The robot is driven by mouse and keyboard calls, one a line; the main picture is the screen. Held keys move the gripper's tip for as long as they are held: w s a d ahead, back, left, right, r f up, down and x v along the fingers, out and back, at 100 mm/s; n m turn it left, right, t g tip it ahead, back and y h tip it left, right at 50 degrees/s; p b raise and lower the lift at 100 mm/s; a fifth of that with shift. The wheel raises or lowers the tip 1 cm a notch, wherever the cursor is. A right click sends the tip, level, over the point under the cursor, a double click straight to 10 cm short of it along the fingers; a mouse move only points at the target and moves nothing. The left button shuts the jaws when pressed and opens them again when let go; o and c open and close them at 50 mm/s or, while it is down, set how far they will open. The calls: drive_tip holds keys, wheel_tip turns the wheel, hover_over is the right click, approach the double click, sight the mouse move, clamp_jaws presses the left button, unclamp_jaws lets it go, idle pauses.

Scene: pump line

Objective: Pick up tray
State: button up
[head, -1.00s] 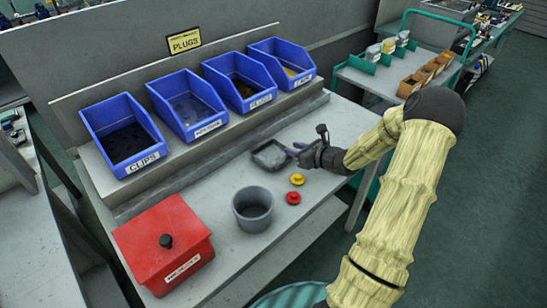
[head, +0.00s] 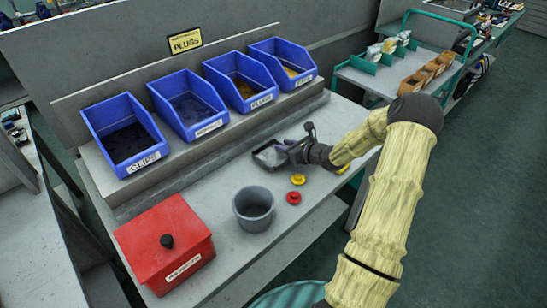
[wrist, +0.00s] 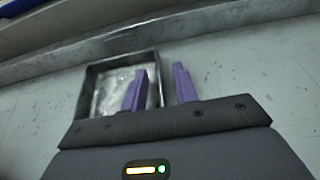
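The tray (head: 266,158) is a small, shallow, dark-rimmed square with a pale, worn inside. It lies on the grey workbench, in front of the raised shelf, and looks empty. In the wrist view the tray (wrist: 112,80) sits ahead and left of centre. My gripper (head: 284,149) is at the tray's right side. In the wrist view my gripper (wrist: 160,78) is open, its purple fingers apart. The left finger overlaps the inside of the tray and the right finger is outside its right wall. Whether either finger touches the wall cannot be told.
Blue bins (head: 187,105) stand in a row on the raised shelf behind. A grey cup (head: 253,212), a red lidded box (head: 163,245), a yellow knob (head: 298,179) and a red knob (head: 293,198) are on the bench. A green-framed cart (head: 385,72) stands back right.

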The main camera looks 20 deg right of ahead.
clamp_jaws()
drive_tip(key=shift+r, duration=0.15)
wheel_tip(320, 180, up, 9)
drive_tip(key=shift+s+r+p, duration=0.1)
drive_tip(key=shift+p, duration=0.2)
drive_tip(key=shift+r, duration=0.3)
